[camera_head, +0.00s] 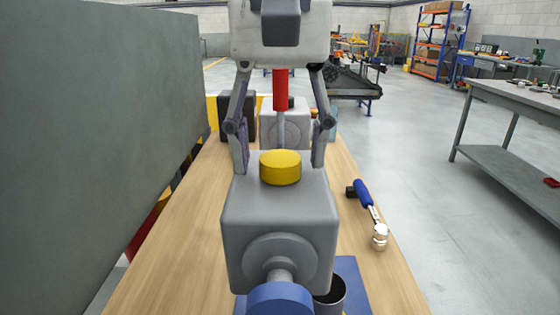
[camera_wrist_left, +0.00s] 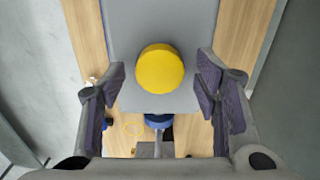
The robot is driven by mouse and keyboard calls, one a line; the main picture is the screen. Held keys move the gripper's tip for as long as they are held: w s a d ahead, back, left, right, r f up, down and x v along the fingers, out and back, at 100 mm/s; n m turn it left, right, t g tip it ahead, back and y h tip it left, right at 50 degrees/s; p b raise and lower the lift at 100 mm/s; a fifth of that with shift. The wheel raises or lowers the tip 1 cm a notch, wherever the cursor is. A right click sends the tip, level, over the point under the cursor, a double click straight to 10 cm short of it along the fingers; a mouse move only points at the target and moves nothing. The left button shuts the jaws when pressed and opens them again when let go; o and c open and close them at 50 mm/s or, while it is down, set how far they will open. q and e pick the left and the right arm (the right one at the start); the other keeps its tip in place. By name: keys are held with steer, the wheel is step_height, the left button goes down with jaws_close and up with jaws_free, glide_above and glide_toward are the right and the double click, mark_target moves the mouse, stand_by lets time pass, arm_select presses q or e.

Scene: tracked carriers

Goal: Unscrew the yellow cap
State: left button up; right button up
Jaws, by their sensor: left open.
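The yellow cap (camera_head: 280,168) is a round, flat disc on top of a grey block-shaped housing (camera_head: 240,205). It also shows in the left wrist view (camera_wrist_left: 160,68), in the upper middle. My left gripper (camera_head: 280,160) comes down from above with its two fingers spread wide. In the left wrist view the fingers (camera_wrist_left: 161,82) stand to the left and right of the cap, with a clear gap on each side. They do not touch it. The right gripper is in neither view.
The housing stands on a wooden bench (camera_head: 180,240) with a blue wheel (camera_head: 280,297) at its front. A blue-handled tool (camera_head: 363,192) lies to the right, near a dark cup (camera_head: 332,296). Behind are a red upright part (camera_head: 280,90) and a dark block (camera_head: 232,112). A grey panel (camera_head: 90,130) rises at left.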

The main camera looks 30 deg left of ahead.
arm_select(q)
steer(key=m, duration=1.1)
steer(key=c, duration=1)
steer(key=n, duration=0.3)
steer(key=shift+c, duration=0.2)
steer(key=n, duration=0.4)
steer(key=shift+n, duration=1.2)
